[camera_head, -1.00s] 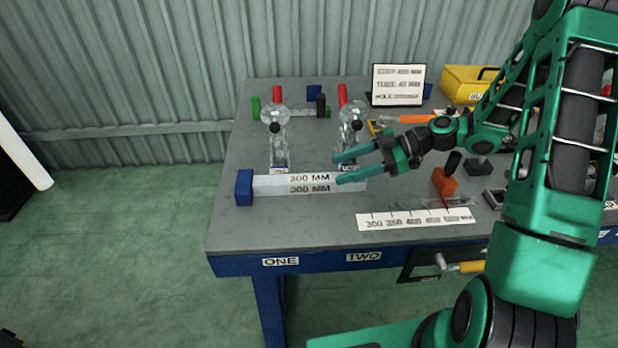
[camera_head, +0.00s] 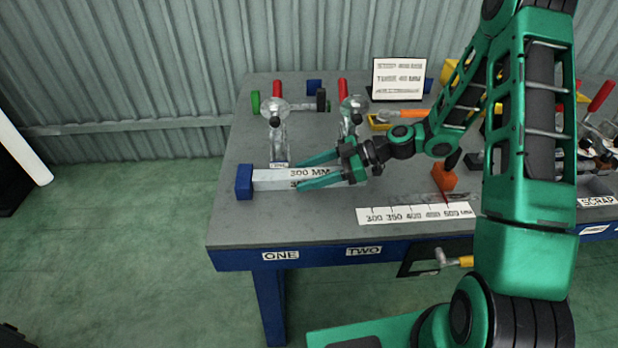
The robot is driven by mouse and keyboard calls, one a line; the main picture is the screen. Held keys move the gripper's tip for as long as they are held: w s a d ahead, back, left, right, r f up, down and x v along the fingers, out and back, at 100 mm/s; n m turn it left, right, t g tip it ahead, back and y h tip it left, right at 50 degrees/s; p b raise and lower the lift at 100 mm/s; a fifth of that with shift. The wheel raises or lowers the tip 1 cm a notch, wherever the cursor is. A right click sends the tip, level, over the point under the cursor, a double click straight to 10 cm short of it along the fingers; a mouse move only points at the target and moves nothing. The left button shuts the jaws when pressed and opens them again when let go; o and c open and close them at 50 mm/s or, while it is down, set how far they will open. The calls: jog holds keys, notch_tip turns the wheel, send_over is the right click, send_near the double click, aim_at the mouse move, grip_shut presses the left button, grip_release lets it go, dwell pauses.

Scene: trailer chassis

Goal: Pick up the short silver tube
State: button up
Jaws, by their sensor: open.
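A short silver tube (camera_head: 273,180) marked "300 MM" lies across the front left of the workbench, its left end against a blue block (camera_head: 244,182). My gripper (camera_head: 300,175) is open, with its fingers pointing left. In this view one finger lies along the tube's far edge and the other crosses its front face, hiding part of the marking. I cannot tell how high the fingers are above the tube, or whether they touch it. Nothing is held.
Two clamps with red handles (camera_head: 277,90) (camera_head: 343,91) stand behind the tube. A white scale strip (camera_head: 415,215) and an orange block (camera_head: 444,177) lie to its right. A sign (camera_head: 398,78) stands at the back. The bench top (camera_head: 290,220) in front of the tube is clear.

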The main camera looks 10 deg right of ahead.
jog(key=c, duration=1.2)
grip_shut()
jog(key=shift+r, duration=0.1)
